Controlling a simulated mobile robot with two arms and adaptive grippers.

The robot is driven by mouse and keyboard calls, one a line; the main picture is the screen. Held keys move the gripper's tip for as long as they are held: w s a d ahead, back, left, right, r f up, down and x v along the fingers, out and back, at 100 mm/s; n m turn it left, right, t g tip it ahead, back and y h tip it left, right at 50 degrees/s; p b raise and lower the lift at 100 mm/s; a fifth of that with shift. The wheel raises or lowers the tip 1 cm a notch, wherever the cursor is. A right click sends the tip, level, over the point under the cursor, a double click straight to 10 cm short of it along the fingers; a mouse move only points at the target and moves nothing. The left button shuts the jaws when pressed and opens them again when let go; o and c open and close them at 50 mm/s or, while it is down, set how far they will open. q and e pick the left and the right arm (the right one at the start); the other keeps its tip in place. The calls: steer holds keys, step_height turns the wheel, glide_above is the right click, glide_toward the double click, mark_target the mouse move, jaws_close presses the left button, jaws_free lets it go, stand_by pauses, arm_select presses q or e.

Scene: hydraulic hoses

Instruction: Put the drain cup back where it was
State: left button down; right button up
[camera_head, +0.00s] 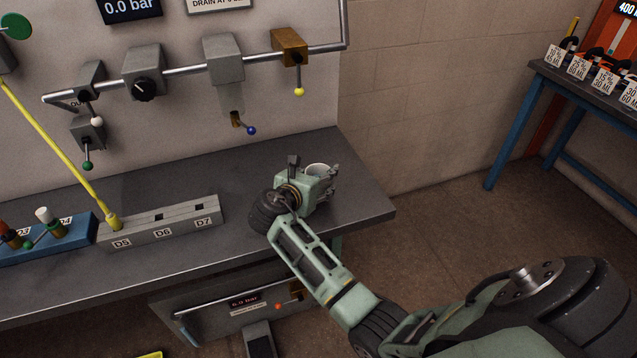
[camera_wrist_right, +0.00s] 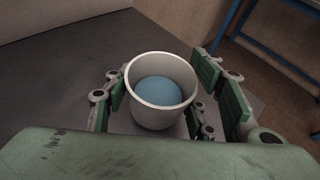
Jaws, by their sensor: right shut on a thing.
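The drain cup (camera_wrist_right: 160,112) is a white, round cup with blue liquid inside, upright in the right wrist view. In the head view its pale rim (camera_head: 317,168) shows above the fingers at the right end of the bench. My right gripper (camera_head: 325,184) is shut on the cup, with green finger pads at both sides of it. The cup's base is hidden, so I cannot tell whether it touches the bench. A paler flat patch (camera_wrist_right: 255,103) shows beside and below the cup. My left gripper is not in view.
The grey bench (camera_head: 255,165) is clear around the cup, and its right edge is close. A grey block (camera_head: 180,222) labelled D5, D6, D7 stands to the left. A blue-legged table (camera_head: 570,85) stands at right.

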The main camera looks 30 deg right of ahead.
step_height(320, 180, down, 2)
steer(key=shift+f, duration=0.15)
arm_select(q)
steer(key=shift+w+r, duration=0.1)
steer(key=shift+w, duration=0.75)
arm_select(e)
steer(key=shift+f, duration=0.15)
steer(key=o, duration=0.8)
steer(key=shift+c, duration=0.2)
steer(key=o, duration=0.4)
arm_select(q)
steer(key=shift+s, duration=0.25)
arm_select(e)
steer(key=shift+s+a, duration=0.1)
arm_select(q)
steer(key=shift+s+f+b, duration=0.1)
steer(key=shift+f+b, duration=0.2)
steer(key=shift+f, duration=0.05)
arm_select(e)
steer(key=v, duration=1.2)
